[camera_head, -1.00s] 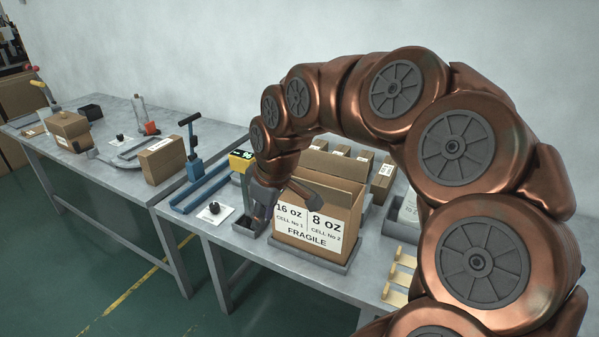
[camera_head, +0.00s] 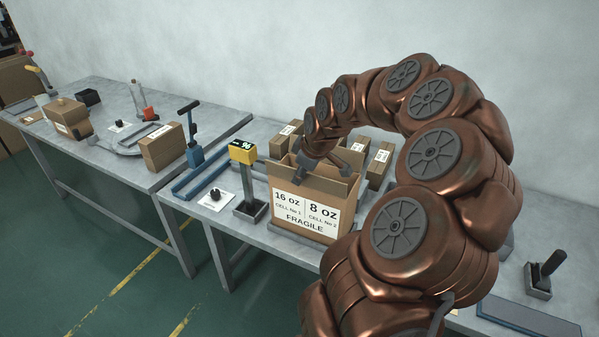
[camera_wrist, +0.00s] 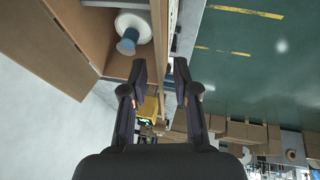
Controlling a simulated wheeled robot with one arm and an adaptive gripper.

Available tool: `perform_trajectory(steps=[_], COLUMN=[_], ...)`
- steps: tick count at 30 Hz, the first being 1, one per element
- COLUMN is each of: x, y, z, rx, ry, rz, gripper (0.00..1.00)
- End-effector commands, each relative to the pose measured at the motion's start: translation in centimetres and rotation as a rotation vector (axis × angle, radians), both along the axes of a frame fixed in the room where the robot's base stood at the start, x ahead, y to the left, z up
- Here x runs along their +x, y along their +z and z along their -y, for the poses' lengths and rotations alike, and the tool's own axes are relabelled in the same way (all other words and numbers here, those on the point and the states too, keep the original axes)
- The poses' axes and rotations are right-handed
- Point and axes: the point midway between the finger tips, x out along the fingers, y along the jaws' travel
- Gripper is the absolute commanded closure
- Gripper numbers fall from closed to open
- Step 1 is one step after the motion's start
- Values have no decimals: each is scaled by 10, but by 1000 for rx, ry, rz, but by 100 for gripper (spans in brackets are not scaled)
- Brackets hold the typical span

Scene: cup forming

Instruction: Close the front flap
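The open brown carton (camera_head: 305,213) stands on the near bench, its white "16 oz / 8 oz FRAGILE" label facing me. Its top is partly hidden by my arm, and I cannot clearly separate the front flap from the front wall. My gripper (camera_head: 321,168) is over the carton's top. In the wrist view my gripper (camera_wrist: 161,75) has its two fingers apart, with a cardboard edge (camera_wrist: 160,38) of the carton showing between them. I cannot tell whether they touch it. A white and blue round item (camera_wrist: 130,32) shows inside the carton.
A yellow display (camera_head: 242,152) on a post stands just left of the carton. Smaller cartons (camera_head: 381,164) stand behind it. A blue clamp-like tool (camera_head: 193,150) and another box (camera_head: 161,148) are farther left. My arm fills the right side.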

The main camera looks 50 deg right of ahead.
Motion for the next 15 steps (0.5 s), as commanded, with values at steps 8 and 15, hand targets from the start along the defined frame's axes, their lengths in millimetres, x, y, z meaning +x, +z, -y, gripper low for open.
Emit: perform_trajectory(steps=[8, 15], x=[5, 6], y=[-12, -13], z=[0, 0], rx=[3, 2], ry=[1, 1], rz=[-1, 0], gripper=[71, 71])
